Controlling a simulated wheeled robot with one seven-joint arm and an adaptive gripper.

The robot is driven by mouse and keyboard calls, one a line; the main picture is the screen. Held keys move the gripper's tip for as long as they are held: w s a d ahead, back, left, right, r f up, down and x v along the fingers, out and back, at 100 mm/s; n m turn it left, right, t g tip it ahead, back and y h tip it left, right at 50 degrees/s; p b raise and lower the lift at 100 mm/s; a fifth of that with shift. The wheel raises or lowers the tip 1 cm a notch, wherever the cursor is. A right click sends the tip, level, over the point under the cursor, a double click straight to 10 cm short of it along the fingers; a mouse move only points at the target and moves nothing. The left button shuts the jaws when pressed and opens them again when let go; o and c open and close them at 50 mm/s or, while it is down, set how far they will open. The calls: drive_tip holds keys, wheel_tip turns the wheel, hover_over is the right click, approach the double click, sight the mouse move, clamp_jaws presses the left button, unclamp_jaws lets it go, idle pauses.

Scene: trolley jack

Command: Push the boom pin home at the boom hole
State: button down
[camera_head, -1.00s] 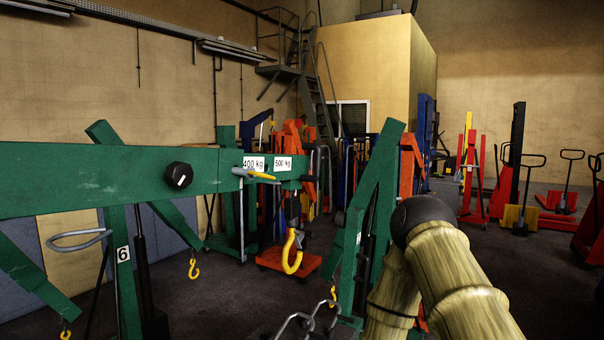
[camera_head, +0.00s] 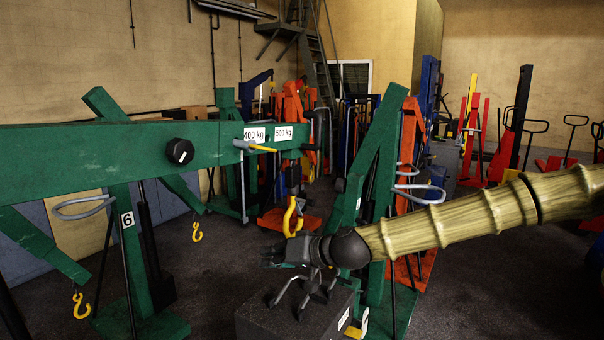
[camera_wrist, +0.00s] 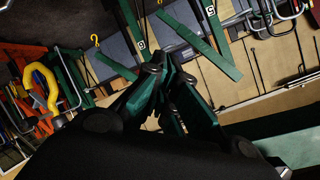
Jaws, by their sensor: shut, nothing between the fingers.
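The green boom (camera_head: 90,150) runs in from the left in the head view, with 400 kg and 500 kg labels near its end. The boom pin (camera_head: 254,147), grey with a yellow part, shows at the boom beside the 400 kg label. How deep it sits in the boom hole cannot be told, and the hole itself is not distinguishable. My gripper (camera_head: 272,256) is below and apart from the boom end, close to the yellow load hook (camera_head: 292,217). In the wrist view my gripper's fingers (camera_wrist: 163,66) are together and empty.
A black knob (camera_head: 180,151) sticks out of the boom. A dark box (camera_head: 300,315) stands below my gripper. A green slanted post (camera_head: 372,180) and orange frame (camera_head: 408,160) stand close behind my arm. Open floor lies at the lower right (camera_head: 500,290).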

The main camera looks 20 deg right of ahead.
drive_tip(key=w+d+r+t+y, duration=0.15)
drive_tip(key=d+r, duration=0.25)
drive_tip(key=r, duration=1)
drive_tip(key=n+t+y+p, duration=0.1)
drive_tip(key=t+p, duration=0.1)
approach(270, 150)
drive_tip(key=shift+b+x, duration=2.15)
drive_tip(key=shift+x, duration=1.35)
drive_tip(key=shift+b+x, duration=1.05)
drive_tip(key=shift+x, duration=0.35)
drive_tip(key=shift+w+a+b, duration=0.3)
drive_tip(key=shift+w+b, duration=0.15)
drive_tip(key=shift+w+a, duration=0.1)
drive_tip(key=shift+w, duration=0.05)
drive_tip(key=shift+a, duration=0.15)
